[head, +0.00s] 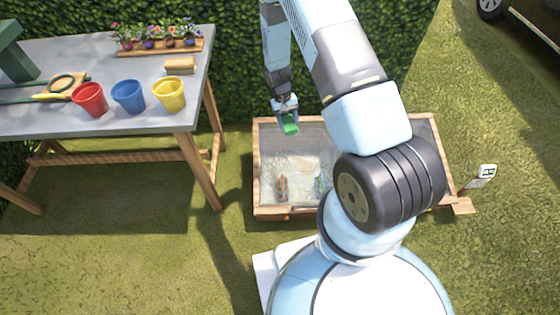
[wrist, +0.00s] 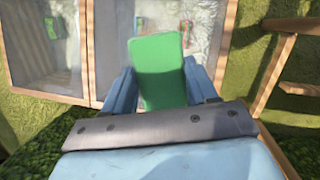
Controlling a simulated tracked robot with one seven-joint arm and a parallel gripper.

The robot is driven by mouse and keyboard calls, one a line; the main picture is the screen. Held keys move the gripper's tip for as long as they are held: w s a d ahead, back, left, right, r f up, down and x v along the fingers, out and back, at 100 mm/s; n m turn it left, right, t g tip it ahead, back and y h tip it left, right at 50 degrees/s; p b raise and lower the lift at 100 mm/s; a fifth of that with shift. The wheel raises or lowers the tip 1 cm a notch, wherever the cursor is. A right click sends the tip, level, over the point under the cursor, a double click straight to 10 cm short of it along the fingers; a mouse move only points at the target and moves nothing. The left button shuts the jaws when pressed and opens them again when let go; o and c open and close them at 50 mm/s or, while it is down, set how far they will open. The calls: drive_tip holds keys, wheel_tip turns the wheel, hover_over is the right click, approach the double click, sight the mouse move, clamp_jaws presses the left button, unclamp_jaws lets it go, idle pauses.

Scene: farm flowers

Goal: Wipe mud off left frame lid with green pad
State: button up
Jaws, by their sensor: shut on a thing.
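My gripper (head: 287,118) is shut on the green pad (head: 290,128). In the wrist view the green pad (wrist: 158,68) sits between the two blue fingers and stands out beyond them. The left frame lid (head: 290,170) is a wood-framed clear pane on the low cold frame, with pale smears that look like mud on its middle. My gripper is over the back part of this lid. I cannot tell whether the pad touches the pane. My arm hides much of the right side of the frame.
A grey table (head: 50,125) on the left holds a red pot (head: 90,99), a blue pot (head: 128,97), a yellow pot (head: 169,95), a brush (head: 180,66) and a flower planter (head: 155,45). A hedge (head: 235,70) stands behind the frame. A small white sign (head: 486,171) stands at right. Open grass lies in front.

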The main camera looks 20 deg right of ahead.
drive_tip(key=shift+a, duration=0.45)
